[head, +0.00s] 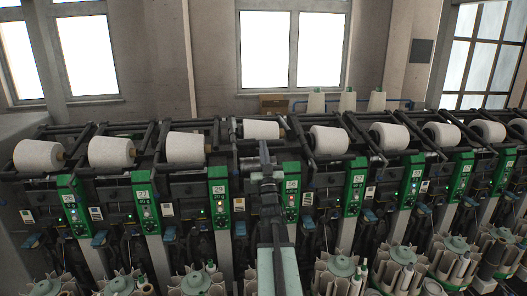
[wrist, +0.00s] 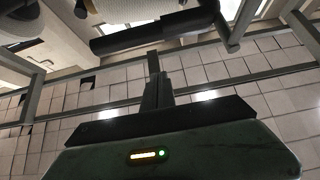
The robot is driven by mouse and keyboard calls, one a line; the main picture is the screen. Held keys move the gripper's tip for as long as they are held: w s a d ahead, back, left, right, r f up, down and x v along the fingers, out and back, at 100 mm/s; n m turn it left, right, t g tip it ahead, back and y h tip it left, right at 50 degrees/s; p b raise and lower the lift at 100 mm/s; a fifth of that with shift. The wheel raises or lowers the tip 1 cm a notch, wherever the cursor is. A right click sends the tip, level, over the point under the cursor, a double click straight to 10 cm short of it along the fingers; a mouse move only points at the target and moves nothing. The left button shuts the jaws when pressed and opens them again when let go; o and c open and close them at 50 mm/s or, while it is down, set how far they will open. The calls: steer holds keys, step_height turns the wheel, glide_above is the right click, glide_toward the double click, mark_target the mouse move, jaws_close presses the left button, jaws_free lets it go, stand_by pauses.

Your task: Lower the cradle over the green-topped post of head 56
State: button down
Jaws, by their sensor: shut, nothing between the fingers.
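The green-topped post (head: 291,188) stands just right of my arm in the head view; its small number is hard to read. Behind it, a white cone (head: 262,129) sits higher than its neighbours in its dark cradle (head: 236,127), which appears raised. My gripper (head: 264,150) is in front of and below this cone, partly hiding the head. In the wrist view, my gripper (wrist: 154,62) shows as narrow dark fingers, shut and empty. A dark roller-like bar (wrist: 150,32) and the pale cone (wrist: 125,8) lie beyond the tips. Contact with the cradle cannot be told.
Neighbouring heads carry white cones (head: 185,148) (head: 329,140) on both sides, with green-fronted posts (head: 218,194) (head: 355,186) close by. Round bobbin magazines (head: 340,268) line the front below. Dark frame rails cross the wrist view above the fingers.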

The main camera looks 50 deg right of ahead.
steer(key=p+x, duration=0.3)
steer(key=x, duration=0.3)
steer(key=f+b, duration=0.4)
steer(key=shift+w+d+f+b, duration=0.15)
steer(key=shift+w+f+b, duration=0.05)
steer(key=shift+w+b, duration=0.1)
step_height(320, 180, down, 9)
steer(key=b, duration=0.9)
steer(key=shift+w+d, duration=0.3)
